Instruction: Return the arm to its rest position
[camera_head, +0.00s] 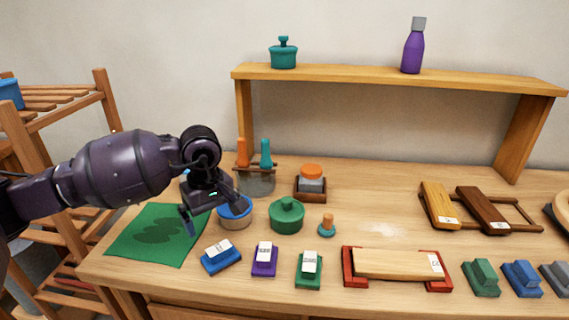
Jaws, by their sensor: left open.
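My left arm (125,168) comes in from the left, over the left end of the wooden table (410,262). My left gripper (212,216) is open, with its fingers pointing down and nothing seen between them. It hangs above the right edge of a green mat (140,238) with dark oval marks. My right arm and gripper do not show.
Close by are a blue block (221,257), a purple block (264,259), a green lidded pot (287,216) and a rack with an orange and a teal handle (265,152). A wooden shelf (400,78) spans the back. A slatted rack (60,122) stands left.

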